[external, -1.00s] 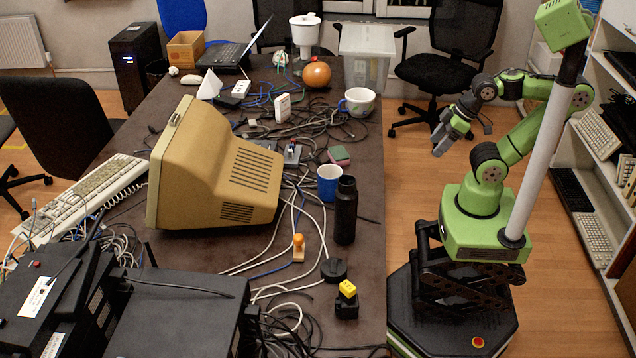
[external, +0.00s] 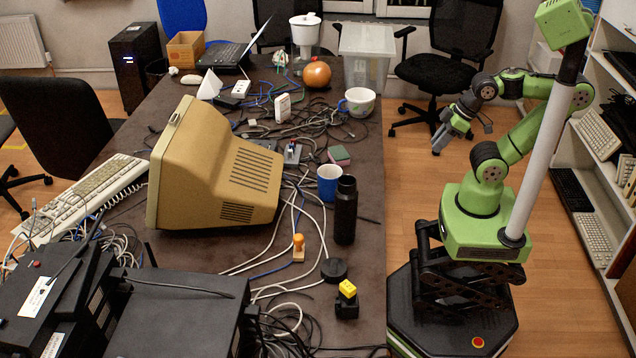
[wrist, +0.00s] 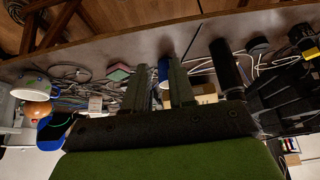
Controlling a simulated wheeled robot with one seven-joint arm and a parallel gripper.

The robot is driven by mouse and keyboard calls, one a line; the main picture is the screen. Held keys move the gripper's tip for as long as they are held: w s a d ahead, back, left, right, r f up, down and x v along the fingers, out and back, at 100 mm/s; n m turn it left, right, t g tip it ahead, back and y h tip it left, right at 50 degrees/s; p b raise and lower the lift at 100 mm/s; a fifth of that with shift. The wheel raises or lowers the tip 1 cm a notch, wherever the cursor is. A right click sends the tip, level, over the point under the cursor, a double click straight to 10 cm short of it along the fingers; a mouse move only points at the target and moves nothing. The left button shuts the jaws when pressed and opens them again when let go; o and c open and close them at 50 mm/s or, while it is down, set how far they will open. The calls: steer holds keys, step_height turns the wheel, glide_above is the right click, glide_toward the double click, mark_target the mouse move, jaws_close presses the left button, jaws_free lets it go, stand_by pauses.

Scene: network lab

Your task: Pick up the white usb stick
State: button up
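I cannot make out a white usb stick for certain. A small white block (external: 282,108) stands among the cables on the dark table (external: 350,255), but it looks larger than a stick. Another tiny pale thing (external: 252,122) lies beside it, too small to identify. My gripper (external: 440,146) hangs over the floor just off the table's right edge, level with the sponge. In the wrist view my gripper (wrist: 157,66) shows two fingers apart with nothing held between them; the table and its clutter lie beyond them.
Near the table's right edge are a mug (external: 357,102), a sponge (external: 339,155), a blue cup (external: 329,182) and a tall black bottle (external: 345,210). A big beige monitor (external: 215,165) fills the middle. Cables cover much of the table. An office chair (external: 455,60) stands behind my arm.

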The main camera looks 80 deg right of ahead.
steer(key=w+m+p, duration=0.2)
steer(key=w+m, duration=0.4)
steer(key=w, duration=0.6)
steer(key=m+t+p, duration=0.3)
steer(key=m+t, duration=0.5)
steer(key=m, duration=2.2)
glide_toward(291, 159)
steer(key=w, duration=0.4)
steer(key=shift+w+d+r, duration=0.25)
steer(key=shift+w, duration=0.1)
steer(key=b+x, duration=0.1)
steer(key=x, duration=0.4)
steer(key=shift+s+f, duration=0.1)
steer(key=shift+f, duration=0.1)
steer(key=shift+r, duration=0.1)
jaws_close()
